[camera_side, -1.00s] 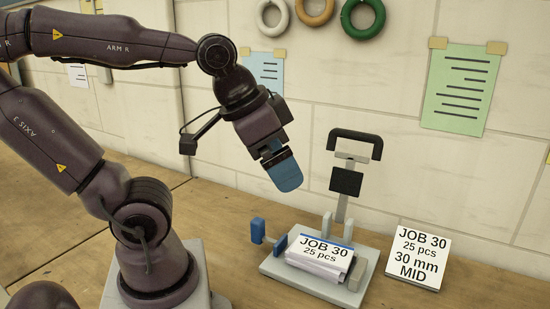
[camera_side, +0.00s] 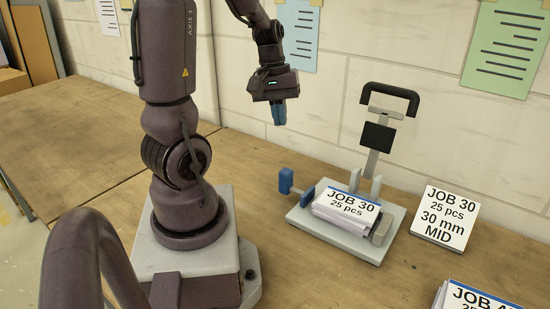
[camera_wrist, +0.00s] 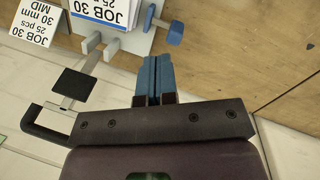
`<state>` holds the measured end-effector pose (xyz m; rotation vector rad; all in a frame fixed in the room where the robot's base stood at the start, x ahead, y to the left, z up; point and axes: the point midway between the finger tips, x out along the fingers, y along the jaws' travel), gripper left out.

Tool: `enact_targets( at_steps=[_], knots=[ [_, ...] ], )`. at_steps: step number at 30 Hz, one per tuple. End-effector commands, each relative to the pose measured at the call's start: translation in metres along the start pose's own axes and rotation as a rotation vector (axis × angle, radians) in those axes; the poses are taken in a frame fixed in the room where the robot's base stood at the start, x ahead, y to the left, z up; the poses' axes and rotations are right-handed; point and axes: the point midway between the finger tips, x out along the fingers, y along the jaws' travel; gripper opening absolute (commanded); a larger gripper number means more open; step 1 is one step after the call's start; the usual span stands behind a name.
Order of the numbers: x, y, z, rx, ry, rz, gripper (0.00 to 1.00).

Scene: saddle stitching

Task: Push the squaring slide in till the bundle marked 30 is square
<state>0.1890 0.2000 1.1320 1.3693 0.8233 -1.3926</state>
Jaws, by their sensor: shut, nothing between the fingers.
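The bundle marked JOB 30, 25 pcs (camera_side: 345,208) lies on the grey base of the stitcher (camera_side: 372,247). Its front sheet edges look uneven. It also shows upside down at the top of the wrist view (camera_wrist: 100,12). The squaring slide (camera_side: 286,181) has a blue handle sticking out left of the base and a blue plate beside the bundle's left end. I cannot tell whether the plate touches the sheets. In the wrist view the slide's handle (camera_wrist: 176,27) is above and right of my fingertips. My gripper (camera_side: 279,113) is shut and empty, pointing down, above and apart from the slide.
The stitcher's black lever handle (camera_side: 391,97) rises behind the bundle. A card reading JOB 30, 30 mm MID (camera_side: 444,218) leans at the right. Another marked bundle (camera_side: 475,298) is cut off at the lower right. The table left of the slide is clear.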

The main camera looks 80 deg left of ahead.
Motion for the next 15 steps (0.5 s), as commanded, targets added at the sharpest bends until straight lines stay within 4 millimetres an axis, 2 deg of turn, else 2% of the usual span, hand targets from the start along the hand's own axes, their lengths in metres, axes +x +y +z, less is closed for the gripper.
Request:
enact_targets(
  at_steps=[1,3,6,9,12,15],
  knots=[
    [0.01,-0.022,-0.02,-0.169,-0.036,0.003,0.0],
    [0.02,-0.049,-0.042,-0.387,-0.072,0.018,0.0],
    [0.033,-0.083,-0.067,-0.658,-0.106,0.039,0.0],
    [0.041,-0.105,-0.085,-0.871,-0.122,0.065,0.0],
    [0.034,-0.104,-0.103,-1.023,-0.115,0.12,0.0],
    [0.033,-0.099,-0.103,-1.082,-0.128,0.14,0.0]
  ],
)
